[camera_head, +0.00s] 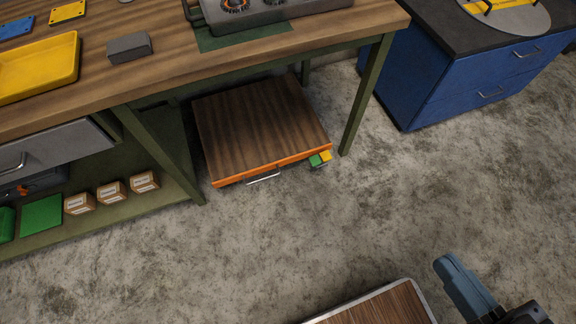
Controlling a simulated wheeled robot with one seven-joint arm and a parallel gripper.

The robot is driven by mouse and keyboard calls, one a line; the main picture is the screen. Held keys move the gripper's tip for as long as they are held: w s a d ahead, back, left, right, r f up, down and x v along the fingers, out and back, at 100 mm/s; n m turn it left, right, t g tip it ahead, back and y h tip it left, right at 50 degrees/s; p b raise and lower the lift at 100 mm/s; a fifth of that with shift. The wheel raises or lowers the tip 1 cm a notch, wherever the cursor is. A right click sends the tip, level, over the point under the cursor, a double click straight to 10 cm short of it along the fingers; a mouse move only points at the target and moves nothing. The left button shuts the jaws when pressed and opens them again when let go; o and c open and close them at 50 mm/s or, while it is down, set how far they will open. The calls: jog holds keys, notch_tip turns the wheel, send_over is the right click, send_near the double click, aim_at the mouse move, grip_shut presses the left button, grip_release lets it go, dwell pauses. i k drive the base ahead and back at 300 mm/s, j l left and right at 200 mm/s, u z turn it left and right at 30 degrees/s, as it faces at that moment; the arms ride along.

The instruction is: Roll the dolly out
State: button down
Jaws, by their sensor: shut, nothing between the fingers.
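The dolly (260,125) is a low, flat platform with a brown wood top and an orange front edge. It stands on the floor under the wooden workbench, between the bench legs. A silver bar handle (263,177) is fixed to its orange front edge. A small green and yellow piece (320,158) sits at its front right corner, low near the floor. The wheels are hidden or too small to make out. Part of my arm shows at the bottom right, apart from the dolly, but no fingertips can be seen.
The workbench (150,70) overhangs the dolly's back; its green right leg (367,95) stands close to the right side. A green lower shelf (110,215) with several boxes is on the left. A blue cabinet (455,85) stands at right. Open concrete floor lies in front.

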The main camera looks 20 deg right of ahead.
aim_at(247, 131)
jog(key=i+j, duration=0.25)
jog(key=j, duration=0.15)
jog(key=i+j, duration=0.25)
jog(key=j, duration=0.2)
jog(key=i+j, duration=0.55)
jog(key=j, duration=0.3)
jog(key=z, duration=0.05)
